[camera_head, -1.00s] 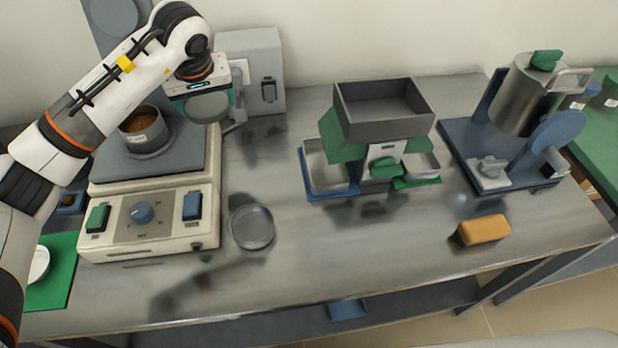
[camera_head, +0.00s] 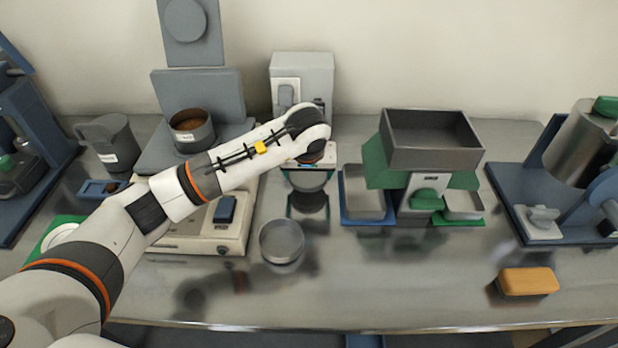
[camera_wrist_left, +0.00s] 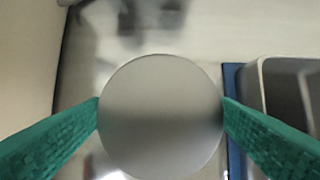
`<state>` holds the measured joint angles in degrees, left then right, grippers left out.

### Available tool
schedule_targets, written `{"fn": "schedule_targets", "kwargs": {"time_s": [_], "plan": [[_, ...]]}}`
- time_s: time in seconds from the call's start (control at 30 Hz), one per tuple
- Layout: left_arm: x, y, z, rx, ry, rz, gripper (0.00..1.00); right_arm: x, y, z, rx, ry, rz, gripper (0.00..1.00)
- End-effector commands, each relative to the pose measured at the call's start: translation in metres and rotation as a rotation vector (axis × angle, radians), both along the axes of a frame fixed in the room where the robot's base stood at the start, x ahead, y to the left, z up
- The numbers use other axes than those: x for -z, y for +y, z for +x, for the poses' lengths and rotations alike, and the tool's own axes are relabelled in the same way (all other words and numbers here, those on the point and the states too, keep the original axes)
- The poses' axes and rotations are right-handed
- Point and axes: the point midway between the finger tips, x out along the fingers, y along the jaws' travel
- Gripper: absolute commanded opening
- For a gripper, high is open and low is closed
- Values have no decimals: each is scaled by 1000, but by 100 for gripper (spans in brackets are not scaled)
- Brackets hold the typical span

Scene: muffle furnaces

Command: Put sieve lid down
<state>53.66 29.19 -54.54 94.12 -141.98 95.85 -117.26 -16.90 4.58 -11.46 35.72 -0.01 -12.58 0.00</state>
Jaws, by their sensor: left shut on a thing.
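My left gripper (camera_head: 308,198) is shut on the sieve lid (camera_head: 308,180), a round grey metal disc. In the left wrist view the lid (camera_wrist_left: 160,118) is gripped by its edges between the two green fingers (camera_wrist_left: 160,108). The gripper is over the bench between the shaker machine and the green-and-grey splitter. The head view does not clearly show whether the lid touches the bench. The sieve (camera_head: 192,130), a grey cup with brown granular material, stands open on the shaker. My right gripper is out of view.
A shallow round metal pan (camera_head: 282,240) lies on the bench just in front of the gripper. A grey box (camera_head: 302,80) stands behind. The front bench (camera_head: 400,285) is clear up to an orange block (camera_head: 528,281).

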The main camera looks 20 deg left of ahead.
Motion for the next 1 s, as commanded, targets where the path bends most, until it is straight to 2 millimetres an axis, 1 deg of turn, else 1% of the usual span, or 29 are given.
{"fn": "schedule_targets", "kwargs": {"time_s": [0.03,0.13,0.37,0.5,0.53,0.63,0.67,0.87,0.97,1.0], "plan": [[9,0,-1,-1,5,-2,57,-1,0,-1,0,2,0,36],[21,-1,-1,-1,3,-2,57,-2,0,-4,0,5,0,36],[23,-1,0,0,0,-1,57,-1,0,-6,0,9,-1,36],[27,0,0,0,-1,-1,57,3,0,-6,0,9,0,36],[27,0,0,0,0,-1,82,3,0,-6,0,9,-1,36],[26,0,0,0,0,-1,99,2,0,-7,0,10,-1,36],[26,0,0,0,0,-1,100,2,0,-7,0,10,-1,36],[26,0,0,0,1,-1,100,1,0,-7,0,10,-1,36],[20,-1,0,1,1,-2,100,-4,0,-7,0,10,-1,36],[17,-1,-1,2,-1,-1,100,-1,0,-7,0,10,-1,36]]}}
